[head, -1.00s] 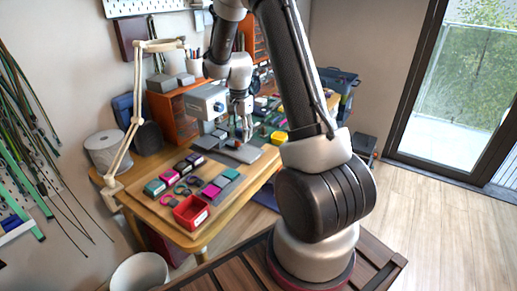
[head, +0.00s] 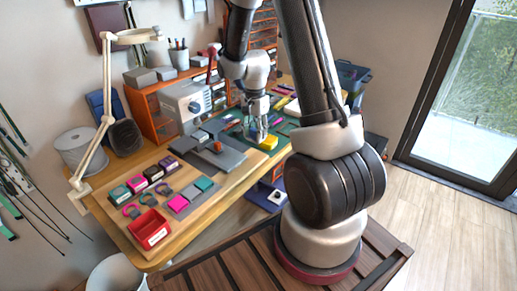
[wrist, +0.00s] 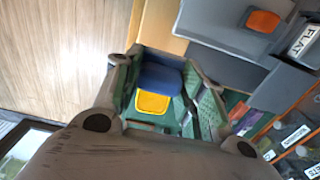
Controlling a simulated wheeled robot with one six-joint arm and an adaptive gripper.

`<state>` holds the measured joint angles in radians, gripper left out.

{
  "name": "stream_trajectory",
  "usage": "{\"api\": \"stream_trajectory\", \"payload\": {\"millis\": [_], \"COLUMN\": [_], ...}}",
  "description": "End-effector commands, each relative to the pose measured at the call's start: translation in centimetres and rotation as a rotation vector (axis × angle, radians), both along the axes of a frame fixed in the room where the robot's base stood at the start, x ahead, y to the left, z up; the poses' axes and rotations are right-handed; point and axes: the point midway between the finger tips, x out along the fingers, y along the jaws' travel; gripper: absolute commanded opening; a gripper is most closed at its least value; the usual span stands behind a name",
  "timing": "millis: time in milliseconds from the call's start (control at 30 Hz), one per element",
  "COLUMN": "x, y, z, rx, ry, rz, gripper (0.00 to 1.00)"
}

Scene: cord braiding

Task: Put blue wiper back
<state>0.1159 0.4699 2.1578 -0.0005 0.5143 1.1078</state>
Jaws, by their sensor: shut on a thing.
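My gripper (head: 256,132) is low over the green mat on the workbench, close to a yellow thing (head: 269,142). In the wrist view my gripper (wrist: 165,95) is closed around a dark blue piece, the blue wiper (wrist: 160,77), which lies between its fingers. The yellow thing (wrist: 152,103) shows just below the blue wiper in that view; whether they touch I cannot tell. The blue wiper is not distinguishable in the head view, where my fingers cover that spot.
A grey plate (head: 222,158) and a grey machine (head: 185,105) stand left of my gripper. A red bin (head: 151,230), small coloured boxes and a lamp (head: 106,110) are farther left. The bench's front edge is near.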

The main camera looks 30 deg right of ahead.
Motion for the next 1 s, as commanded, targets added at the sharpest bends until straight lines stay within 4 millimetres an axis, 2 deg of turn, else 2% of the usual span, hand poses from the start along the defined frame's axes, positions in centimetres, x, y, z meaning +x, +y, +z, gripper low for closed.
{"api": "stream_trajectory", "payload": {"millis": [100,300,500,867,900,1000], "x": [-0.1,0.0,0.0,0.0,0.1,0.0], "y": [0.0,0.0,0.0,0.0,0.0,0.0], "z": [-2.3,-4.0,-6.8,-7.3,-7.3,-7.3], "rx": [0.000,0.001,0.000,0.000,0.000,0.000], "ry": [0.003,0.001,0.002,0.000,-0.001,0.000], "rz": [0.000,0.001,0.001,0.001,0.001,0.001], "gripper": [0.14,0.14,0.14,0.14,0.46,0.62]}}
